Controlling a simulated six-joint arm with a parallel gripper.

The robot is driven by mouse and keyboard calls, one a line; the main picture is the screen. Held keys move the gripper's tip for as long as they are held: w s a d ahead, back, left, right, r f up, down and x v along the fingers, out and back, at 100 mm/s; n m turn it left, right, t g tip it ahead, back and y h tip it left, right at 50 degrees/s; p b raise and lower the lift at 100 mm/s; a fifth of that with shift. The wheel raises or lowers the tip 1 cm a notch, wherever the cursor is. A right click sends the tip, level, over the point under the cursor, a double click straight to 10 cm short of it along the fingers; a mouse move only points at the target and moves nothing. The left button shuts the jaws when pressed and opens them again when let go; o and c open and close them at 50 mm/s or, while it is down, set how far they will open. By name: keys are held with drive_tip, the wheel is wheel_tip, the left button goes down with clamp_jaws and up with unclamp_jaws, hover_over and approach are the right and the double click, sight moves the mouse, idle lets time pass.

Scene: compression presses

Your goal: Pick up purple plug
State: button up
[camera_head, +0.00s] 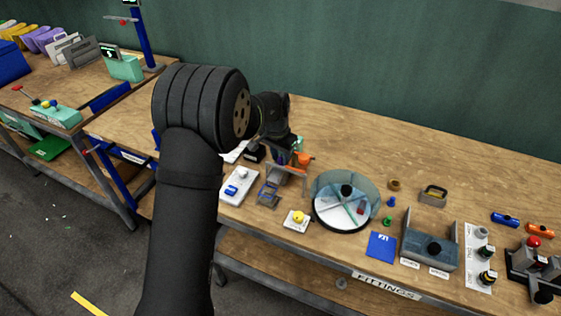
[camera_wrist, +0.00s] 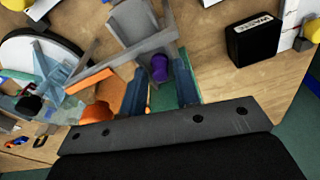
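The purple plug (camera_wrist: 160,68) shows in the wrist view at the lower end of a grey tilted chute (camera_wrist: 133,25). My gripper (camera_wrist: 161,82) is open, with one finger to each side of the plug as seen from the wrist. The plug appears at about fingertip level in the picture; I cannot tell whether it lies fully between the fingers or touches them. In the head view my arm's end (camera_head: 272,118) is over the bench near the chute stand, and I cannot make out the plug there.
An orange part (camera_wrist: 97,112) is close to the left finger. A black box labelled waste (camera_wrist: 254,40) stands to the right in the wrist view. A round clear-walled turntable (camera_head: 342,200), a blue card (camera_head: 381,247) and a grey fixture (camera_head: 429,246) stand along the bench.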

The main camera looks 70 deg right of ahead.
clamp_jaws()
drive_tip(key=shift+r, duration=0.1)
idle(0.6)
